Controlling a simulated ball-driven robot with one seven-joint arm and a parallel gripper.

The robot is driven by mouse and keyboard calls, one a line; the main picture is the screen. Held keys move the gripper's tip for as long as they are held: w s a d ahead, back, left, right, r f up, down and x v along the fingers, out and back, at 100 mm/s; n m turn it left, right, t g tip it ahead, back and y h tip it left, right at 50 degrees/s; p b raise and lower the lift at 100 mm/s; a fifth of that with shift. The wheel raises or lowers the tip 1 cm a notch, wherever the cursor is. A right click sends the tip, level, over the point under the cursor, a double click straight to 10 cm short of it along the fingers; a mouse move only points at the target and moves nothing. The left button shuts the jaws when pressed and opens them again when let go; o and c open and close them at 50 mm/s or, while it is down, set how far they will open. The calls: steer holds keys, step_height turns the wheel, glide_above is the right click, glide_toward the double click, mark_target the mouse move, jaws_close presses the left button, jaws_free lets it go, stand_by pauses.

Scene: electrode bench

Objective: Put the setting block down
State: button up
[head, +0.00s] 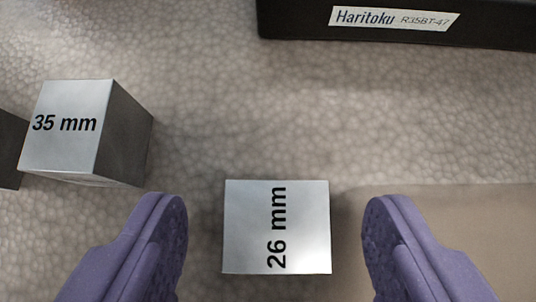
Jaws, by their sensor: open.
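A metal setting block marked "26 mm" (250,228) is in the lower middle of the head view, its lettering turned sideways. It appears to rest on the textured grey surface. My gripper (274,225) is open, with one purple finger on each side of this block. A gap shows between each finger and the block, so neither finger touches it. A second metal block marked "35 mm" (66,143) stands at the left, beyond my left finger.
A black case labelled "Haritoku R35BT-47" (300,22) lies along the top right. Part of another dark block (10,150) shows at the left edge. A smooth tan area (480,225) is at the lower right. The grey surface (260,110) between blocks and case is clear.

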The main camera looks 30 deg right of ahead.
steer(key=shift+w+d+f, duration=0.2)
steer(key=shift+w+f, duration=0.05)
jaws_close()
steer(key=shift+r, duration=0.15)
